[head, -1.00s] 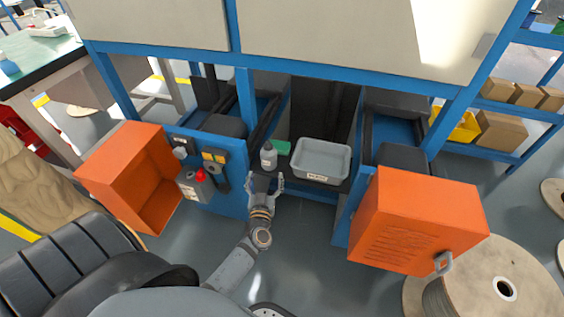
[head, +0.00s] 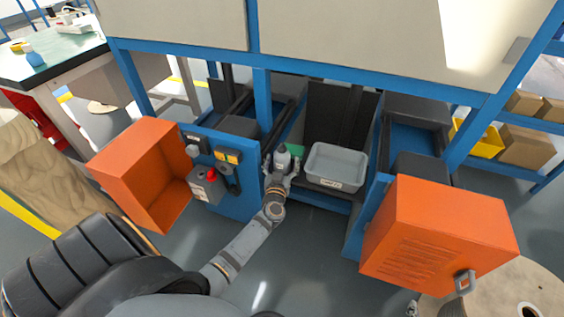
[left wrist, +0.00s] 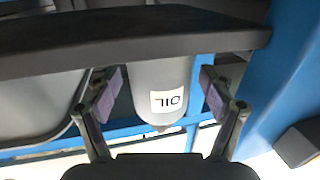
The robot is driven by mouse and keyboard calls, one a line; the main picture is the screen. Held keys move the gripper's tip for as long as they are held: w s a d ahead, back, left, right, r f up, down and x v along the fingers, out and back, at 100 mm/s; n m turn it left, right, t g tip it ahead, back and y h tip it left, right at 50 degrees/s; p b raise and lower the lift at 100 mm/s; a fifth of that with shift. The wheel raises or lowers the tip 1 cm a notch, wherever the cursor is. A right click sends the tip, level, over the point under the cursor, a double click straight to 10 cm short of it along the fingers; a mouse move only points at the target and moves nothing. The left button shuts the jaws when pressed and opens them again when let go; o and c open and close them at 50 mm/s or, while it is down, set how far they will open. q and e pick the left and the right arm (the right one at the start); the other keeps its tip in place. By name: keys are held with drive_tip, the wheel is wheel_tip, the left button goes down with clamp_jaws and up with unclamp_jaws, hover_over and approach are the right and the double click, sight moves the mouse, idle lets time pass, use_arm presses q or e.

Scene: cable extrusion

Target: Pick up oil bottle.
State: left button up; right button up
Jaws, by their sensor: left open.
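The oil bottle (head: 283,158) is a grey bottle with a narrow top. It stands upright on the machine's low ledge, just left of a grey tray. In the left wrist view the bottle (left wrist: 160,85) appears upside down with its white OIL label facing me. My left gripper (head: 281,170) is open at the bottle. In the left wrist view the fingers of the left gripper (left wrist: 160,95) are on either side of the bottle, with a visible gap at each side. A dark bar hides part of the bottle there.
The grey tray (head: 336,167) sits close right of the bottle. A green item (head: 298,151) lies behind it. Blue posts and a blue panel with controls (head: 228,158) flank the ledge.

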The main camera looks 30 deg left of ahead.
use_arm(q)
drive_tip(key=shift+w+a, duration=0.1)
drive_tip(key=shift+w, duration=0.1)
drive_tip(key=shift+c, duration=0.5)
drive_tip(key=c, duration=1.4)
